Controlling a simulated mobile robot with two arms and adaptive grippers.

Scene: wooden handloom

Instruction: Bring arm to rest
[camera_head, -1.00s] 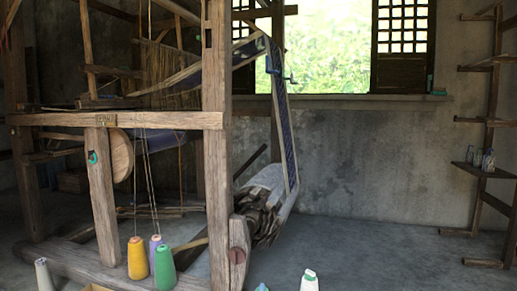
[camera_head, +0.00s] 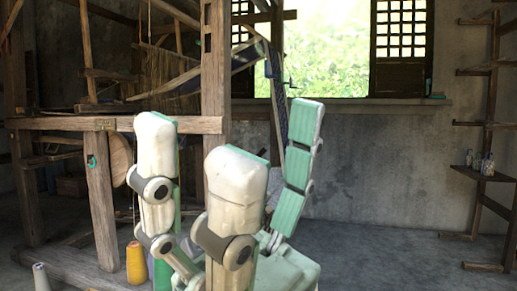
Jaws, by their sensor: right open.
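My right gripper (camera_head: 252,124) stands large and close in front of the camera, left of the middle of the head view. Its fingers are white and green with dark joints and point upward. Two fingers are on the left and one is on the right, spread apart. It is open, and I see nothing held between the fingers. It hides part of the wooden handloom (camera_head: 60,123) behind it. I cannot see any contact with the loom. My left gripper is not in view.
A yellow thread cone (camera_head: 136,263) and a pale cone (camera_head: 43,278) stand at the lower left. A green cone (camera_head: 163,275) is partly hidden by my fingers. Wooden shelves (camera_head: 485,172) with small bottles stand at the right wall. The floor (camera_head: 390,260) at the lower right is clear.

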